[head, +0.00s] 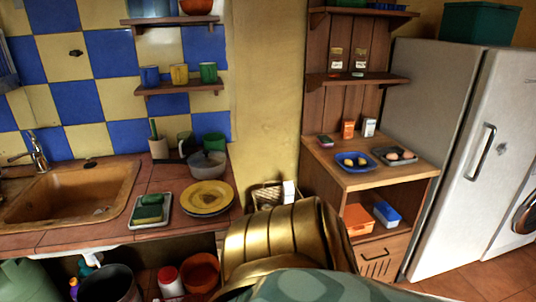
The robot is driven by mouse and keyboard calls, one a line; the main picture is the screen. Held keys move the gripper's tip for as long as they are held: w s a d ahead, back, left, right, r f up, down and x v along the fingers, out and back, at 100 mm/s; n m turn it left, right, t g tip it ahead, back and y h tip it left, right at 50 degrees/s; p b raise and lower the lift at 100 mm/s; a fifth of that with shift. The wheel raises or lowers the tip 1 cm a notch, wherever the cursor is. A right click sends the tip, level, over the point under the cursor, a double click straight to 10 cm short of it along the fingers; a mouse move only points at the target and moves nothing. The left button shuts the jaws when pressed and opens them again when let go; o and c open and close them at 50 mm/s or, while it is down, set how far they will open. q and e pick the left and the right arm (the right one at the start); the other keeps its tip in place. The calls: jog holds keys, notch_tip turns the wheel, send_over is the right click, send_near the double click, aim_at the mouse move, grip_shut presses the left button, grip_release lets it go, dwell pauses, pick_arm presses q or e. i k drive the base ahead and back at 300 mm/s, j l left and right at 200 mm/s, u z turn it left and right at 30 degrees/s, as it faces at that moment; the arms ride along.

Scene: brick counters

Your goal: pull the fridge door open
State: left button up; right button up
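The white fridge (437,120) stands at the right, beside the wooden shelf unit. Its door (497,98) faces right and toward me and appears shut, with no visible gap along its edge. A long upright metal handle (481,153) is on the door, near the edge closer to the shelf unit. A small dark round mark, perhaps a lock, shows beside the handle. Neither of my grippers is in view, and nothing touches the handle.
A gold ribbed shape (285,238), seemingly a padded seat, fills the bottom middle. The wooden unit (345,177) left of the fridge holds plates and boxes. A white front-loading machine (518,222) stands right of the fridge. Bare floor (478,280) lies before the fridge.

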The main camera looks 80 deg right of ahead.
aim_at(495, 150)
jog(key=z, duration=4.35)
jog(key=i+l+u, duration=0.1)
jog(key=i+l, duration=0.45)
jog(key=l, duration=0.15)
